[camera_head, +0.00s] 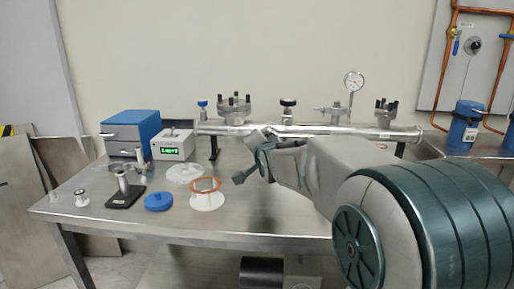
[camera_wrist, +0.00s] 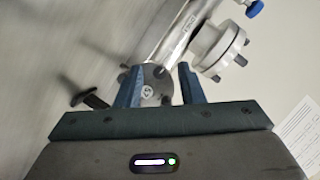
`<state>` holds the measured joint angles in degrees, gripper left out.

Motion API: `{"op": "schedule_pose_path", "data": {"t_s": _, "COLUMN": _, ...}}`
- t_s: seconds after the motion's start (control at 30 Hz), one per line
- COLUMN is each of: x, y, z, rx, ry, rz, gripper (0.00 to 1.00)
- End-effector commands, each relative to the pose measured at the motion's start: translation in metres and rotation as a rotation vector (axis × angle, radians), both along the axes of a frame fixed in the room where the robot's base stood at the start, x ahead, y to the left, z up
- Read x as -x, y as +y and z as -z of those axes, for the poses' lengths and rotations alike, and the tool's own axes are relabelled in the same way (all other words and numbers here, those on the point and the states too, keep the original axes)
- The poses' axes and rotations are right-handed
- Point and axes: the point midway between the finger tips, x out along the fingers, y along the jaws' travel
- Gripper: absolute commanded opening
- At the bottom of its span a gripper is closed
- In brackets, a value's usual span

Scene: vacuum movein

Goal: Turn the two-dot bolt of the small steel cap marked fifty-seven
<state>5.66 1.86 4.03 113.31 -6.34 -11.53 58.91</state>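In the wrist view, a small grey steel cap (camera_wrist: 149,80) faces me at the end of a steel tube. It carries a round white label with dark marks that I cannot read surely. Small dark bolts sit around its rim; their dots cannot be made out. My gripper (camera_wrist: 158,76) is open, its two blue fingers apart, with the cap seen between and beyond them. The left finger overlaps the cap's edge; I cannot tell whether it touches. In the head view, my gripper (camera_head: 254,172) is just in front of the long steel manifold (camera_head: 335,131), and the cap is hidden.
A black-headed knob (camera_wrist: 88,97) is left of the fingers, and a bolted flange (camera_wrist: 220,46) is to the right. On the bench (camera_head: 110,222) are a blue disc (camera_head: 158,202), a copper ring (camera_head: 205,184) and a display box (camera_head: 173,146).

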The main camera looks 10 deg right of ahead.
Motion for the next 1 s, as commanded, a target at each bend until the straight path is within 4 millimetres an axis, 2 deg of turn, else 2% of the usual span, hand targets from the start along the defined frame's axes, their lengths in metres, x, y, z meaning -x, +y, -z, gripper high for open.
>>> {"op": "schedule_pose_path", "data": {"t_s": 0.17, "x": 0.004, "y": 0.0, "z": -0.002, "rx": 0.0, "ry": 0.0, "rz": 0.0, "gripper": 0.35}}
{"op": "schedule_pose_path", "data": {"t_s": 0.27, "x": 0.013, "y": 0.0, "z": -0.005, "rx": 0.0, "ry": -0.001, "rz": -0.001, "gripper": 0.35}}
{"op": "schedule_pose_path", "data": {"t_s": 0.8, "x": 0.103, "y": 0.001, "z": -0.028, "rx": 0.0, "ry": -0.003, "rz": -0.001, "gripper": 0.35}}
{"op": "schedule_pose_path", "data": {"t_s": 1.0, "x": 0.125, "y": 0.001, "z": -0.032, "rx": 0.0, "ry": -0.001, "rz": 0.0, "gripper": 0.35}}
